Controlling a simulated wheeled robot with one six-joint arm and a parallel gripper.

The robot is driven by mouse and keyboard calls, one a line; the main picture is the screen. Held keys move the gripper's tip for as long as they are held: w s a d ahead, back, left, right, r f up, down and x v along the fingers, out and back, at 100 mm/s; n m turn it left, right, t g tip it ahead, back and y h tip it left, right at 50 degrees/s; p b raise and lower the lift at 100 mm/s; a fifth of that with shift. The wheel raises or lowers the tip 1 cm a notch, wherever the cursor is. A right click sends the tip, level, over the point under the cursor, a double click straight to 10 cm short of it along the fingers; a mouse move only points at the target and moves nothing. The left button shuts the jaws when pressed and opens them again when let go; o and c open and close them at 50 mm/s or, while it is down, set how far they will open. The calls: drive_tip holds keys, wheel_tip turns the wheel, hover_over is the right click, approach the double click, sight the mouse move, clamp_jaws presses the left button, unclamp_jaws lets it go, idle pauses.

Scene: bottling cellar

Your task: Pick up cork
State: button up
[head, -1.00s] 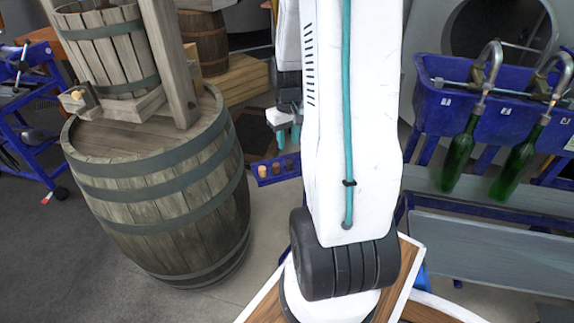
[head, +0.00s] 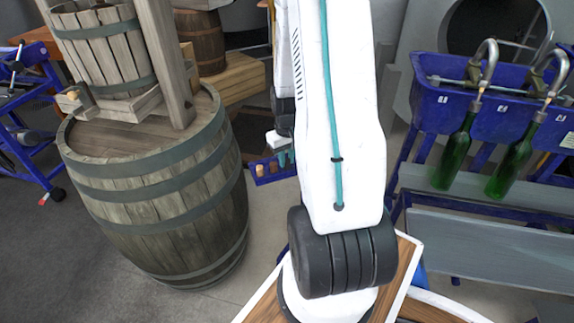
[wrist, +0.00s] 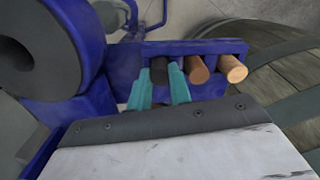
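In the wrist view two tan corks, one in the middle (wrist: 197,70) and one at the right (wrist: 232,69), stand in a row in a narrow blue rack (wrist: 212,98). A dark, cork-sized piece (wrist: 159,70) is left of them. My gripper (wrist: 159,76) has its two teal fingers apart, one on each side of this dark piece; I cannot tell whether they touch it. In the head view the rack (head: 277,178) shows with small corks (head: 259,170) at its left, and my gripper (head: 286,158) is over its right part, partly hidden by my arm.
A large wooden barrel (head: 160,190) stands left of the rack, bearing a slatted wooden tub (head: 105,50). A blue filling trough (head: 500,105) with green bottles (head: 457,155) hanging from spouts is at right. In the wrist view a big dark roller (wrist: 42,45) with blue housing is close at left.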

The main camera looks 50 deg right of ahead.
clamp_jaws()
drive_tip(key=shift+r, duration=0.15)
